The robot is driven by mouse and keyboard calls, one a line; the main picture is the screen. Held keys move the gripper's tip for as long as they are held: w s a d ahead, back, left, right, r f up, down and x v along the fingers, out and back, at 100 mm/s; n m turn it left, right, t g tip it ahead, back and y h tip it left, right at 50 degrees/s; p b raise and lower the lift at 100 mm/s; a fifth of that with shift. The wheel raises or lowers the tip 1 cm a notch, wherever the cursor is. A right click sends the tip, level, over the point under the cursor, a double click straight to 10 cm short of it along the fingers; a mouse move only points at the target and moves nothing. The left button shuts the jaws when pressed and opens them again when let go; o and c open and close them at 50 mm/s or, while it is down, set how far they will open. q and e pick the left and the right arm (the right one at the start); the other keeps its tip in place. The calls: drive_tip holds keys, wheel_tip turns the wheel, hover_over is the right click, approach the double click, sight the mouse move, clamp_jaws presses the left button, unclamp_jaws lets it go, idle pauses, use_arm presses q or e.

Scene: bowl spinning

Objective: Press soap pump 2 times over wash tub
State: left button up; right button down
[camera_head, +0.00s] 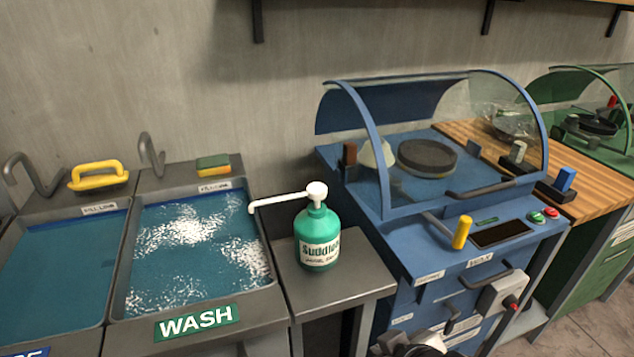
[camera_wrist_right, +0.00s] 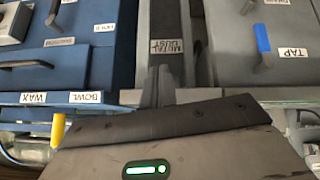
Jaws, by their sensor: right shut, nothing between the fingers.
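The soap pump bottle (camera_head: 317,238) is green with a white pump head and a long white nozzle pointing left. It stands upright on a small grey stand (camera_head: 335,284). The nozzle tip reaches over the right rim of the wash tub (camera_head: 277,285). The tub holds blue water with white foam and has a green WASH label (camera_head: 197,322). My right gripper (camera_head: 411,343) is low at the bottom edge of the head view, right of and below the bottle, apart from it. In the right wrist view its fingers (camera_wrist_right: 158,86) are together and empty. My left gripper is not in view.
A second blue-water tub (camera_head: 60,263) is at the left, with a yellow-handled tool (camera_head: 98,176) behind it. A sponge (camera_head: 213,166) lies behind the wash tub. A blue machine with a clear curved hood (camera_head: 500,120) stands right of the bottle. Labelled drawers fill the wrist view.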

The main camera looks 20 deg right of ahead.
drive_tip(key=w+a+r+n+t+y, duration=0.25)
drive_tip(key=w+r+t, duration=0.45)
drive_tip(key=r, duration=0.6)
drive_tip(key=w+a+r+n+t+y, duration=0.1)
drive_tip(key=w+a+r+n+t, duration=0.2)
drive_tip(key=w+r+t, duration=0.55)
drive_tip(key=s+a+r+n+g+y, duration=0.2)
drive_tip(key=a+r+n+g+y, duration=0.55)
drive_tip(key=n, duration=0.55)
drive_tip(key=s+a+r+n+g+y, duration=0.1)
drive_tip(key=a+r+n+g+y, duration=0.7)
drive_tip(key=n, duration=0.5)
drive_tip(key=w+d+f+h, duration=0.2)
drive_tip(key=w+d+h, duration=0.2)
drive_tip(key=d, duration=0.5)
drive_tip(key=w+d+f+h, duration=0.3)
drive_tip(key=w+d+h, duration=0.1)
drive_tip(key=d+h, duration=0.4)
drive_tip(key=shift+w+d+f+g+h, duration=0.15)
drive_tip(key=shift+d+f+g+h, duration=0.15)
drive_tip(key=shift+h, duration=0.3)
